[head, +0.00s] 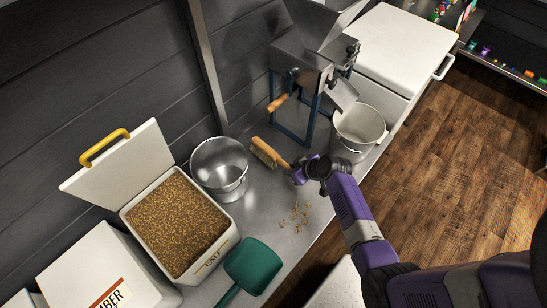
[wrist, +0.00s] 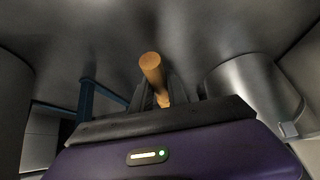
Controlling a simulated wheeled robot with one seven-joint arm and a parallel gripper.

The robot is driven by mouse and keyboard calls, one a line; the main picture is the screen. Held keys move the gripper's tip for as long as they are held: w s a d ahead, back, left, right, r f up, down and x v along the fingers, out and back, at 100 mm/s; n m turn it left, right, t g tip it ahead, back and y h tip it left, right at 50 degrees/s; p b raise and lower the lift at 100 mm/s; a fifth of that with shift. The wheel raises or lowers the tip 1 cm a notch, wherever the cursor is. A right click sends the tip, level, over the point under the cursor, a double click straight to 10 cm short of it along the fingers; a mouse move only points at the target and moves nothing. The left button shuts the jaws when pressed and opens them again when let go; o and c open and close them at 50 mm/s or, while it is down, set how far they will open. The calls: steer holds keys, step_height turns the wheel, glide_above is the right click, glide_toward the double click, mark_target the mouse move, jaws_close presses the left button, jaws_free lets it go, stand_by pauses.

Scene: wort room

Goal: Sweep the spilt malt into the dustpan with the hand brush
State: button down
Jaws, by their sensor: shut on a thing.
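The hand brush (head: 264,152) has a wooden back and handle with pale bristles. My gripper (head: 296,172) is shut on its handle, with the brush head pointing to the upper left in the head view. In the wrist view the round end of the wooden handle (wrist: 153,66) stands up between the fingers of my gripper (wrist: 162,92). The spilt malt (head: 296,214) lies as scattered grains on the steel bench, below and apart from the brush in the head view. The green dustpan (head: 256,264) lies at the bench's front, left of the grains. Its handle points to the lower left.
An open malt bin (head: 229,243) and a steel bowl (head: 219,166) stand left of the grains. A mill (head: 300,62) on blue legs stands behind, with a metal bucket (head: 359,130) at its right. The bench (head: 288,240) is clear around the grains.

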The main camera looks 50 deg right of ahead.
steer(key=shift+r+p, duration=1.4)
steer(key=shift+r, duration=0.5)
steer(key=c, duration=2.1)
jaws_free()
steer(key=shift+d+f, duration=0.1)
jaws_close()
